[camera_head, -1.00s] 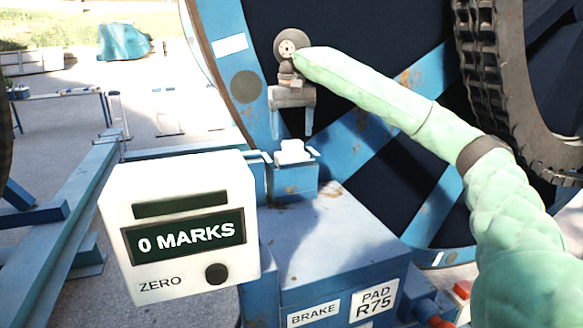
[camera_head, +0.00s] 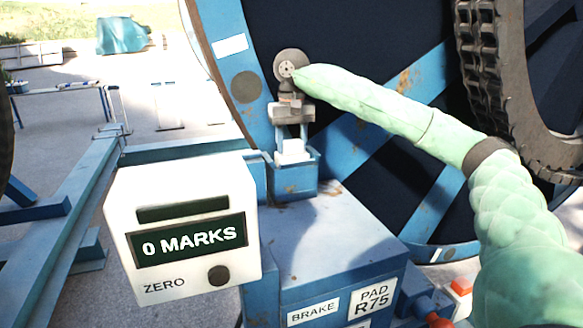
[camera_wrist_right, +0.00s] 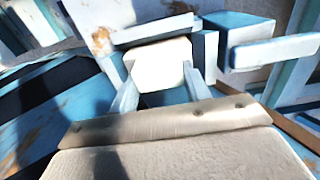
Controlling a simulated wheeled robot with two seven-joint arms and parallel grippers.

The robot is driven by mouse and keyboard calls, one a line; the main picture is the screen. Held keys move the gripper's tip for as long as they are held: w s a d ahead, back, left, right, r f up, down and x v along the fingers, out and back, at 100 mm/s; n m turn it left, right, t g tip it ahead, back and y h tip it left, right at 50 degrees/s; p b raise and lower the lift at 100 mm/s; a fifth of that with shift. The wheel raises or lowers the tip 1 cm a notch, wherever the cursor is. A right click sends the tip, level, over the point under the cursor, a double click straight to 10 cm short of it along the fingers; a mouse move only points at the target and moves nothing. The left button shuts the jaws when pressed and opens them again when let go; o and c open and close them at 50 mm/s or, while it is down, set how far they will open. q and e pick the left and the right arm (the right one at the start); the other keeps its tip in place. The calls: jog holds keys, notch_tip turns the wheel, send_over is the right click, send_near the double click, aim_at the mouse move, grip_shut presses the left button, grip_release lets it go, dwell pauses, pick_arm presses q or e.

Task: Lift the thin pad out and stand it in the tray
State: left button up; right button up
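A small white pad (camera_head: 292,152) sits upright in a blue holder (camera_head: 293,183) on top of the blue brake housing, which bears the labels BRAKE and PAD R75. My right gripper (camera_head: 292,140) is right above the holder, pointing down, with its fingers at either side of the pad. In the right wrist view the white pad (camera_wrist_right: 160,62) shows between the two pale blue fingers (camera_wrist_right: 160,95), which are spread apart. I cannot tell whether they touch the pad. The fingertips are partly hidden by the holder. My left gripper is out of view. I cannot make out a tray.
A white box reading 0 MARKS (camera_head: 184,232), with a ZERO knob, stands close at the left of the housing. A large blue cable reel (camera_head: 390,100) fills the space behind my right arm. A black tyre (camera_head: 510,90) is at the right.

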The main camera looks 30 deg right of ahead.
grip_shut()
jog(key=shift+r, duration=0.15)
